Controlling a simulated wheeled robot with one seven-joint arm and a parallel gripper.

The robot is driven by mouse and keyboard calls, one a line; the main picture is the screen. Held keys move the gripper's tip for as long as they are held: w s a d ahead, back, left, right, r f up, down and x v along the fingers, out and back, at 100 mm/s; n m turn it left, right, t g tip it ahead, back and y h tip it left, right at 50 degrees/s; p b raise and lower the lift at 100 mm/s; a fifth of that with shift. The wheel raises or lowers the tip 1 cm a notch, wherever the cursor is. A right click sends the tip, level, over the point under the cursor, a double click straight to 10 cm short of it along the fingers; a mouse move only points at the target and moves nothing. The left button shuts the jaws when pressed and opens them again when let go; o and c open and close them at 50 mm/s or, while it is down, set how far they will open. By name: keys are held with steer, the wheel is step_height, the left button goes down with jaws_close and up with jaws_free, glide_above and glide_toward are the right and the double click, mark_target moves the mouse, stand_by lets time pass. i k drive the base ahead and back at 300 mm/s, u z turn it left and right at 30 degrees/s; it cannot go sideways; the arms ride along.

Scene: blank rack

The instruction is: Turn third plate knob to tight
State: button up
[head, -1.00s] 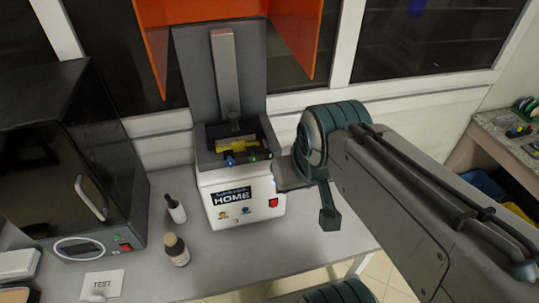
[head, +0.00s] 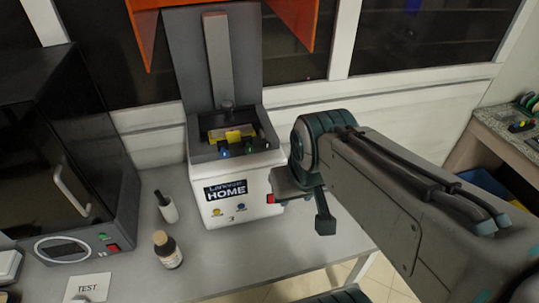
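A white and grey machine (head: 243,196) marked HOME stands on the table with its grey lid raised. In its open top is a yellow plate (head: 232,136). Along the front rim of the opening sit small knobs: a blue one (head: 225,153), a green one (head: 249,149) and a dark one (head: 265,146) at the right, small and hard to make out. I cannot read any knob's setting. My gripper (head: 290,184) is just right of the machine's front, below the knobs' level in the picture, overlapping its right edge. Its fingers are not clear, and contact cannot be told.
A black oven-like box (head: 60,170) stands at the left. An orange hood (head: 290,20) hangs above. A side counter (head: 510,140) is at right.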

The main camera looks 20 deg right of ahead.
mark_target(266, 146)
steer(key=z, duration=1.85)
steer(key=k, duration=0.8)
steer(key=u, duration=1.25)
